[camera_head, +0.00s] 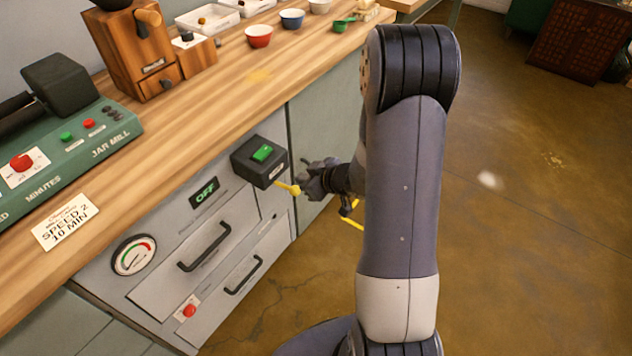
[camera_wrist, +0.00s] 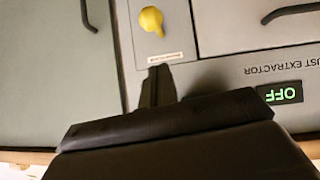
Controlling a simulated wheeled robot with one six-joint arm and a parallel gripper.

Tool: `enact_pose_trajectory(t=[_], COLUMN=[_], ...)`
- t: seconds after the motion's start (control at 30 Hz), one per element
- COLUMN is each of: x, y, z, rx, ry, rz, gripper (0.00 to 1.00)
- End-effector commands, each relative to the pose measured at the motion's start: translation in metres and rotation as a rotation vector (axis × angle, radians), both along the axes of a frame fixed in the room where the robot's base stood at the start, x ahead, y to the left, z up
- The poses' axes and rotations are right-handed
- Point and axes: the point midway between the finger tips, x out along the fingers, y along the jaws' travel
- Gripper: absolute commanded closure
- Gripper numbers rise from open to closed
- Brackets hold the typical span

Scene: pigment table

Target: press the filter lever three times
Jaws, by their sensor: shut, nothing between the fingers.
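The filter lever, a yellow-knobbed handle (camera_head: 287,188), sticks out from the grey dust extractor front, just below a black box with a green switch. In the wrist view its rounded yellow knob (camera_wrist: 151,20) shows near the top, above a small white label. My gripper (camera_head: 302,187) is shut and empty, its tips close to the lever in the head view. In the wrist view my gripper's dark fingers (camera_wrist: 157,72) point toward the knob, with a gap in the picture between them. I cannot tell whether they touch the lever.
The black switch box (camera_head: 258,160) juts out beside my gripper. The OFF display (camera_head: 204,193), drawer handles and a gauge (camera_head: 133,255) are on the extractor front. The wooden worktop (camera_head: 215,108) overhangs above. A yellow bar (camera_head: 351,223) shows partly behind my arm. Open floor lies right.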

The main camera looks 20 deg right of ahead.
Motion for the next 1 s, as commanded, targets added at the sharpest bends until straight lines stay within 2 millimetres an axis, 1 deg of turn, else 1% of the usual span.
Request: enact_pose_trajectory(t=[0.03, 0.1, 0.2, 0.33, 0.47, 0.83, 1.0], x=[0.008, 0.016, 0.017, 0.019, 0.020, 0.021, 0.020], y=[0.006, 0.010, 0.008, 0.008, 0.008, 0.008, 0.007], z=[-0.010, -0.018, -0.035, -0.046, -0.050, -0.050, -0.055], rx=[0.000, 0.001, 0.001, 0.000, 0.000, 0.000, 0.012], ry=[0.000, 0.001, 0.002, 0.001, 0.000, -0.001, -0.015], rz=[0.004, 0.002, -0.001, -0.001, -0.001, -0.001, -0.001], gripper=[1.00, 1.00, 1.00, 1.00, 1.00, 1.00, 1.00])
